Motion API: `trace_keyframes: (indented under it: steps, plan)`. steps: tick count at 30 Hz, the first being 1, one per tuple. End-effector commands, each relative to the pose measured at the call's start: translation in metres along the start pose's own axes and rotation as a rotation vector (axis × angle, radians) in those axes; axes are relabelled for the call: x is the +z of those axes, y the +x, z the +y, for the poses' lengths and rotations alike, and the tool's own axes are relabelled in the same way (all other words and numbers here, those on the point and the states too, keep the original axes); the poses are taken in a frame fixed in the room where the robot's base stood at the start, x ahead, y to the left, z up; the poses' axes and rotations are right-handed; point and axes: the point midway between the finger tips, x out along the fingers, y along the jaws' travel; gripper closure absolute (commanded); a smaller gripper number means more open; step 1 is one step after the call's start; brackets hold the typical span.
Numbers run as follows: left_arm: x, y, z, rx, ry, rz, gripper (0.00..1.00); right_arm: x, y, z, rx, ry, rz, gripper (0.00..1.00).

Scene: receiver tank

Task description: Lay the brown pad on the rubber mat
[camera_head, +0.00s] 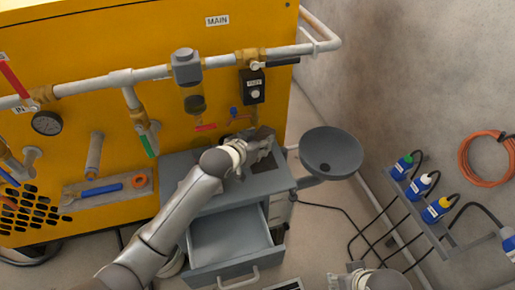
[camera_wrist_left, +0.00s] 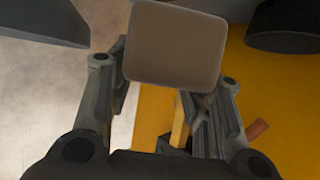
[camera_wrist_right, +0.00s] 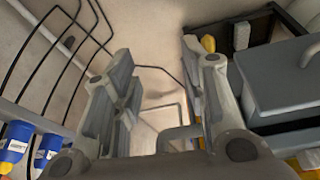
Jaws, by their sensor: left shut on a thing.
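The brown pad (camera_wrist_left: 175,45) is a flat, rounded square between the fingers of my left gripper (camera_wrist_left: 168,75) in the left wrist view. In the head view my left gripper (camera_head: 252,150) is over the top of the grey cabinet and largely hides the pad. A dark patch, perhaps the rubber mat (camera_head: 268,164), shows on the cabinet top beside the gripper, partly covered by it. I cannot tell whether pad and mat touch. My right gripper (camera_wrist_right: 160,85) has its fingers apart with nothing between them.
The grey cabinet (camera_head: 188,164) has its drawer (camera_head: 230,238) pulled out at the front. A grey funnel bowl (camera_head: 331,151) stands right of it. The yellow panel (camera_head: 150,40) with pipes and valves rises behind. Bottles (camera_head: 402,166) sit in a wall rack at right.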

Motion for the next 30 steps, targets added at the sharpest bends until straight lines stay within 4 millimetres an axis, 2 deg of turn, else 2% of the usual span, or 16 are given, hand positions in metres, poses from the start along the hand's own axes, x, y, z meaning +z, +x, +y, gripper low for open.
trace_keyframes:
  steps: [5,9,12,22,23,27,30]
  plan:
    - [0.008,0.004,0.001,0.000,0.000,0.000,0.80,0.000,-0.009,0.001,0.001,0.000,0.006,0.60]
    - [0.029,0.016,0.001,0.000,0.000,-0.001,0.80,0.003,-0.019,0.001,0.002,0.001,0.013,0.60]
    - [0.030,0.023,-0.005,0.000,0.000,0.002,0.80,0.004,-0.013,0.001,0.002,0.001,0.010,0.60]
    - [0.032,0.023,-0.005,0.001,0.000,0.001,0.80,0.004,-0.014,0.001,0.002,0.001,0.011,0.60]
    - [0.032,0.024,-0.005,0.001,0.000,0.001,0.53,0.004,-0.014,0.001,0.002,0.001,0.010,0.60]
    - [0.032,0.023,-0.005,0.001,0.000,0.001,0.35,0.004,-0.014,0.001,0.002,0.001,0.010,0.60]
    - [0.032,0.023,-0.005,0.001,0.000,0.001,0.32,0.004,-0.014,0.001,0.002,0.001,0.010,0.60]
